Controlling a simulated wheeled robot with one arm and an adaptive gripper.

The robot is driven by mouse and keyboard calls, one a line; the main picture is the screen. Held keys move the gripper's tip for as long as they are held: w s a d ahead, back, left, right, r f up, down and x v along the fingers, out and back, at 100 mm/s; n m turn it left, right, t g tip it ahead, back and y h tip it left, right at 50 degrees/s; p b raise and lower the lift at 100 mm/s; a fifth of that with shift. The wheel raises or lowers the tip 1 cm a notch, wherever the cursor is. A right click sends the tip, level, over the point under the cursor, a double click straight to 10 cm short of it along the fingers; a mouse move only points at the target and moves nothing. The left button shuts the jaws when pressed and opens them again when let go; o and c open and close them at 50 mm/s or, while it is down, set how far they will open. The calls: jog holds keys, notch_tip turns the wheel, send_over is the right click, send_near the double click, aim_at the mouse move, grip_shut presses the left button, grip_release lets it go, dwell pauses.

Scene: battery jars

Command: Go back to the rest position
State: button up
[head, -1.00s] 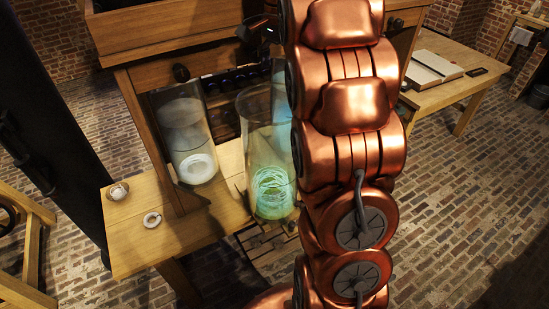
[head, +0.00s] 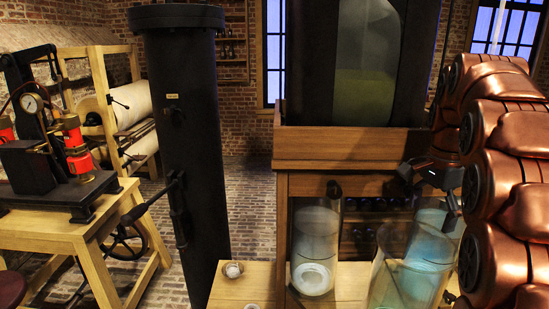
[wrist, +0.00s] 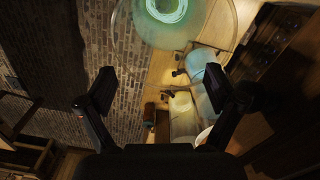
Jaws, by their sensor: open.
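My gripper (wrist: 160,84) is open and empty in the wrist view, its two black fingers spread wide. In the head view its black body (head: 432,177) is at the right, in front of the wooden cabinet and above the jars; its fingers are hard to make out there. My copper arm fills the right edge. A glass jar with a white disc at its bottom (head: 314,262) stands on the bench. A wider glass jar (head: 390,278) stands to its right, with a bluish jar (head: 436,236) behind it. A round jar with a pale green ring (wrist: 166,10) shows at the top of the wrist view.
The wooden bench (head: 228,291) carries a small white dish (head: 233,269). A tall black column (head: 187,150) stands left of the cabinet (head: 350,150). A table with a red and black machine (head: 75,150) is at far left. Brick floor (head: 252,205) lies open between.

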jog(key=s+a+f+n, duration=0.3)
jog(key=s+a+n, duration=0.1)
jog(key=s+a, duration=0.3)
jog(key=s+a+f+n, duration=0.4)
jog(key=s+a, duration=0.2)
jog(key=s+a+f+n, duration=0.3)
jog(key=s+f+n, duration=0.1)
jog(key=s, duration=0.4)
jog(key=s+a+f+n+g, duration=0.1)
jog(key=s+a+f+n, duration=0.2)
jog(key=s+f, duration=0.2)
jog(key=s, duration=0.3)
jog(key=shift+s+f+n+g, duration=0.2)
jog(key=shift+f+n+g, duration=0.1)
jog(key=shift+n, duration=0.1)
